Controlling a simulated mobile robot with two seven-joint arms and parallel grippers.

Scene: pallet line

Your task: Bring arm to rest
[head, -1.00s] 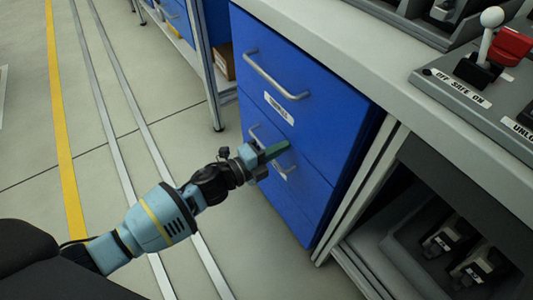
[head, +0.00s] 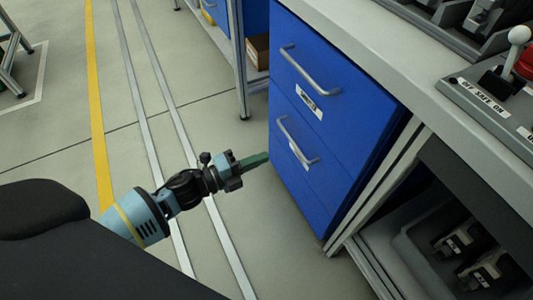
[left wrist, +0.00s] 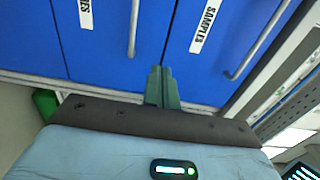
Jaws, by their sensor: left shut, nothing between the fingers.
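My left gripper (head: 256,160) is in the head view, its green fingers together and empty. It is in the air just left of the blue drawer cabinet (head: 350,118), apart from the drawer handles. In the left wrist view the shut fingers (left wrist: 162,87) point at the blue drawer fronts (left wrist: 110,40). My right gripper is not in view.
The upper handle (head: 308,72) and lower handle (head: 296,143) stick out from the drawer fronts, which look closed. A grey worktop (head: 400,55) with a lever panel (head: 500,100) is above. Open floor (head: 80,150) lies to the left.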

